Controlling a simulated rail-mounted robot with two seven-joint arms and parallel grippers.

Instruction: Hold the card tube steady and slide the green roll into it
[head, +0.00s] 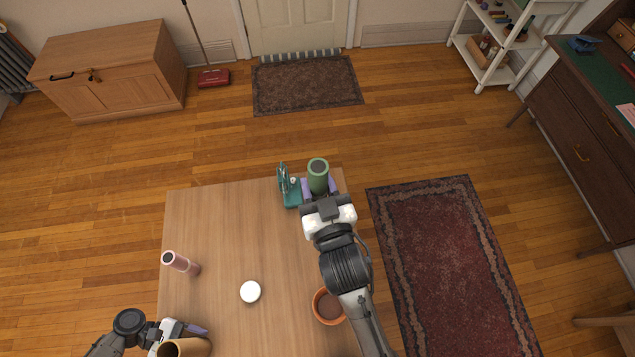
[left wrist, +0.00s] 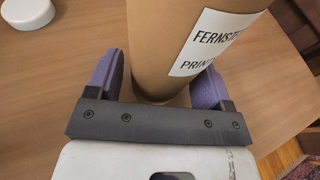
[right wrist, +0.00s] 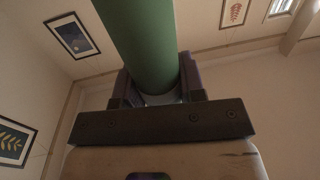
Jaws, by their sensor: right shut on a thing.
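The brown card tube (head: 198,347) stands at the table's near left edge, partly cut off, its open end showing. In the left wrist view the card tube (left wrist: 160,45) carries a white printed label. My left gripper (left wrist: 158,88) has its fingers on either side of the tube, open around it. My right gripper (head: 320,187) is shut on the green roll (head: 318,168) at the table's far right corner. The green roll (right wrist: 145,45) also shows in the right wrist view, rising from between the fingers.
The wooden table (head: 225,225) also bears a pink cylinder (head: 180,263), a white round lid-like thing (head: 250,291), a terracotta pot (head: 329,306) beside my right arm, and a teal device (head: 290,193) close to the right gripper. The table's middle is mostly clear.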

